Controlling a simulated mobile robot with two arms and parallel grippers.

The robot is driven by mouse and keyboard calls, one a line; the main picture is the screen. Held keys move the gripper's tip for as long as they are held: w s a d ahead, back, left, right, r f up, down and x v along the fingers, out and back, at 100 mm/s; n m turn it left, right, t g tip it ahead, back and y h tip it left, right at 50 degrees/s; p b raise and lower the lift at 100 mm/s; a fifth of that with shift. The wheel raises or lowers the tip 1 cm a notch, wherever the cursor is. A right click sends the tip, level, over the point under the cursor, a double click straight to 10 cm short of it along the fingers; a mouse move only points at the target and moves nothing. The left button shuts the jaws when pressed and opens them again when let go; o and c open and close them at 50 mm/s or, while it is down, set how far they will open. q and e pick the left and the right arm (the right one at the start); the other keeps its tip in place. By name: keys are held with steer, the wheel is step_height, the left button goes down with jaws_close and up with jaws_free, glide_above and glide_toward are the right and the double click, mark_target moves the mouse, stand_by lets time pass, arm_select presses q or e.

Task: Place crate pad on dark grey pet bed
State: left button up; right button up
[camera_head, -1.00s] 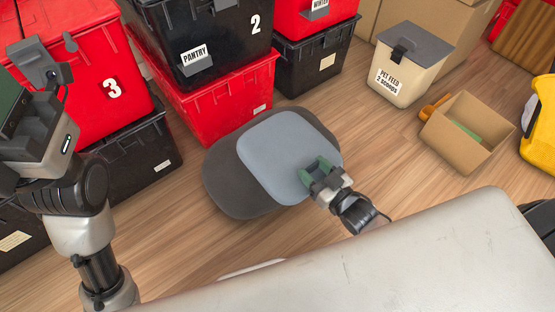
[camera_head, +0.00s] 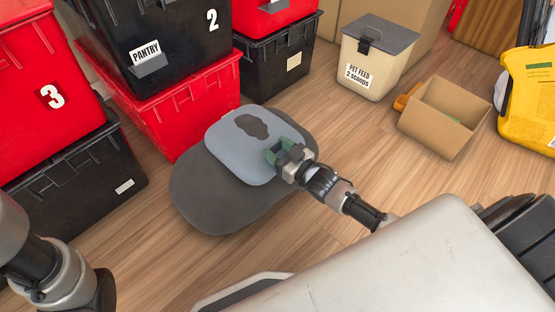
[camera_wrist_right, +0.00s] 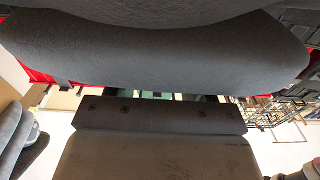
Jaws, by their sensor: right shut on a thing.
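The crate pad is a light blue-grey rounded pad (camera_head: 225,138) over the far part of the dark grey pet bed (camera_head: 215,205). A dark irregular patch shows within the pad's top. The bed lies on the wood floor, bare at its left and near side. My right gripper (camera_head: 277,152), with green fingers, is shut on the pad's right edge. In the right wrist view a grey padded surface (camera_wrist_right: 150,62) fills the top, and the fingers are mostly hidden. I cannot tell there whether the pad touches the bed. My left gripper is out of view; only that arm shows at lower left.
Stacked red (camera_head: 205,105) and black totes (camera_head: 278,62) stand close behind and left of the bed. A pet feed bin (camera_head: 372,62), an open cardboard box (camera_head: 440,125) and a yellow container (camera_head: 530,95) stand right. Floor between bed and box is clear.

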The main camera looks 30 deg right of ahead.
step_height(320, 180, down, 3)
steer(key=shift+f+b, duration=0.15)
steer(key=shift+b, duration=0.95)
steer(key=shift+f, duration=0.25)
steer(key=o, duration=1)
steer(key=shift+o, duration=0.2)
